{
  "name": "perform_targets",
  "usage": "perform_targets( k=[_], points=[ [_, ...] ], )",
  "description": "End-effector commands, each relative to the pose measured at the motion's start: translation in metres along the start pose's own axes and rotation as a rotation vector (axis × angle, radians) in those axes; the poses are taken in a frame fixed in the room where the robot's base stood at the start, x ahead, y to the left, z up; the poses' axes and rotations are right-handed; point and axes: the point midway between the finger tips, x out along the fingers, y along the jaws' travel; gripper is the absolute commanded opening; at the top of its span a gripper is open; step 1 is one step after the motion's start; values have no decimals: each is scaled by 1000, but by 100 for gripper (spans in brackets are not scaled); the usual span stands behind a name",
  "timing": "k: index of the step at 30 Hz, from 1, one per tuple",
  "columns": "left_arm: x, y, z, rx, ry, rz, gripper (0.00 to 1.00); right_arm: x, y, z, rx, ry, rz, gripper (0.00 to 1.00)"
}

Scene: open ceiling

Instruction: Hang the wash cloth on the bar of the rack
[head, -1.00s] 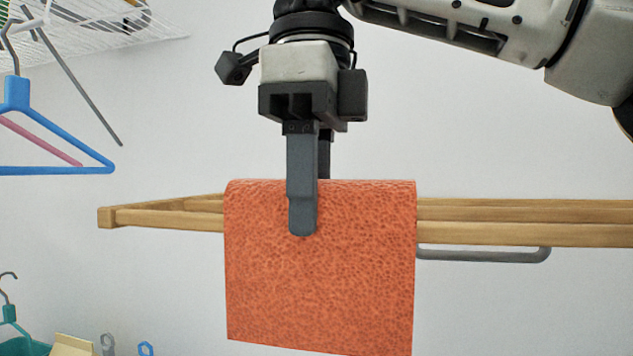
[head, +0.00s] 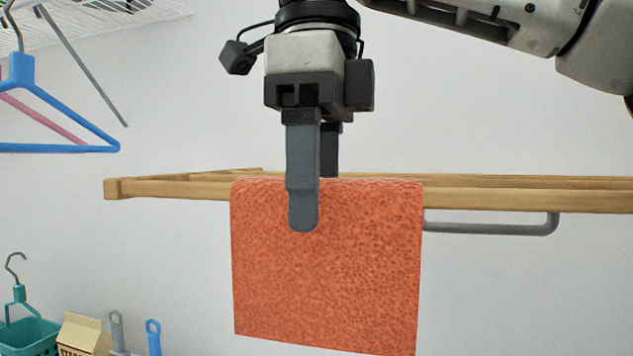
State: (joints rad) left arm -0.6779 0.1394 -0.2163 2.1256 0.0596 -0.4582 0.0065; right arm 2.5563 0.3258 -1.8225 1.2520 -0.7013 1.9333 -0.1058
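The orange-red wash cloth (head: 330,270) hangs as a flat sheet at the front wooden bar (head: 530,198) of the rack. Its top edge sits just over the bar, and its front face hangs down before it. How the back of the cloth lies is hidden. My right gripper (head: 318,205) points down from above at the cloth's top edge. One finger is in front of the cloth and the other is behind it. The fingers look parted, with a gap between them, and the cloth still lies between them. My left gripper is not in view.
A grey metal rod (head: 490,228) is fixed under the rack. A blue hanger (head: 60,148) hangs at the left below a white wire shelf (head: 110,20). A teal basket (head: 30,335) and a carton (head: 85,335) are at lower left. The wall behind is plain.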

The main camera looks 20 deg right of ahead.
Motion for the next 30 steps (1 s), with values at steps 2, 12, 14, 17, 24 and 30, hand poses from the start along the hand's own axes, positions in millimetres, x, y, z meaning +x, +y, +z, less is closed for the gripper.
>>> perform_targets(
  k=[2, 12, 14, 17, 24, 30],
  points=[
    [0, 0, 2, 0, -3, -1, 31, 0, 0, 0, 0, 0, 0, 60],
    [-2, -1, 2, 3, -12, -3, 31, -12, 0, 0, 1, -2, 0, 60],
    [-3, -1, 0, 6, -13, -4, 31, -22, 0, 1, 1, -4, -1, 60],
    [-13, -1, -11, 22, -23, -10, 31, -51, 0, 0, 3, -1, -3, 60],
    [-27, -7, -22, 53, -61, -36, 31, -110, 0, 0, 3, 0, -3, 60],
    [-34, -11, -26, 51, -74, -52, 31, -139, 0, 1, 2, 8, -1, 60]
  ],
)
